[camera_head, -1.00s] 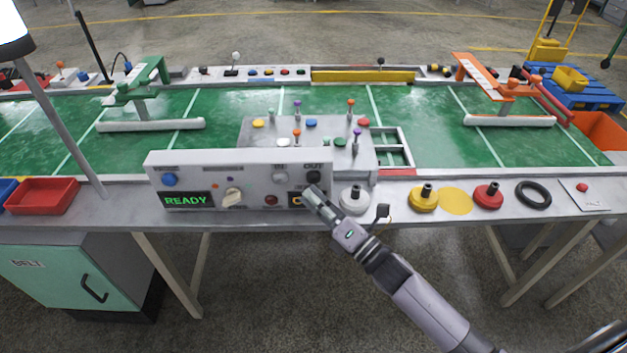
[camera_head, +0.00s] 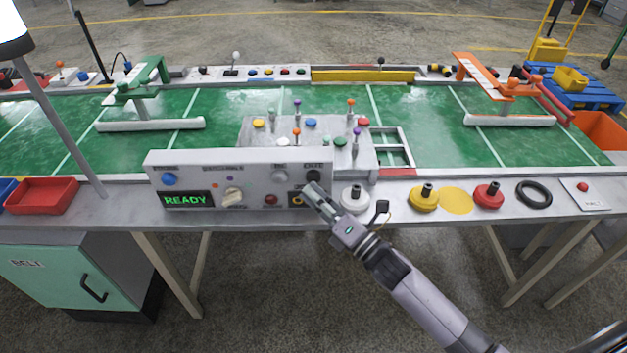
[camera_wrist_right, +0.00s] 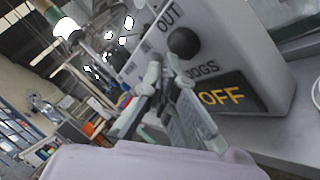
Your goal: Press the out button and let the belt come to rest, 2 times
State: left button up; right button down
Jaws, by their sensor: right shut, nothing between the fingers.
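The grey control panel (camera_head: 235,178) stands at the front edge of the belt table. Its black button under the OUT label (camera_head: 313,177) is at the top right; in the wrist view the black button (camera_wrist_right: 184,42) stands out from the panel face. My right gripper (camera_head: 309,188) is shut and empty, its tips just below the button; I cannot tell whether they touch it. The panel's screen (camera_head: 186,200) reads READY in green. In the wrist view a small display (camera_wrist_right: 222,97) reads OFF under DOGS. The green belt (camera_head: 437,130) lies behind. My left gripper is not in view.
A white knobbed disc (camera_head: 354,199) sits close right of my right gripper. A yellow disc (camera_head: 423,200), a red disc (camera_head: 488,197) and a black ring (camera_head: 533,194) lie farther right. A lever block (camera_head: 250,130) stands behind the panel. A red tray (camera_head: 42,196) is at left.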

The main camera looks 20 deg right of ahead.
jog(key=shift+w+d, duration=0.15)
jog(key=shift+w, duration=0.3)
dwell(0.9)
jog(key=shift+s, duration=0.1)
jog(key=shift+s+a, duration=0.25)
jog(key=shift+s, duration=0.55)
jog(key=s, duration=0.2)
jog(key=s+a+p, duration=0.1)
jog(key=s, duration=0.1)
jog(key=shift+s+a, duration=0.2)
jog(key=shift+s, duration=0.2)
dwell(3.3)
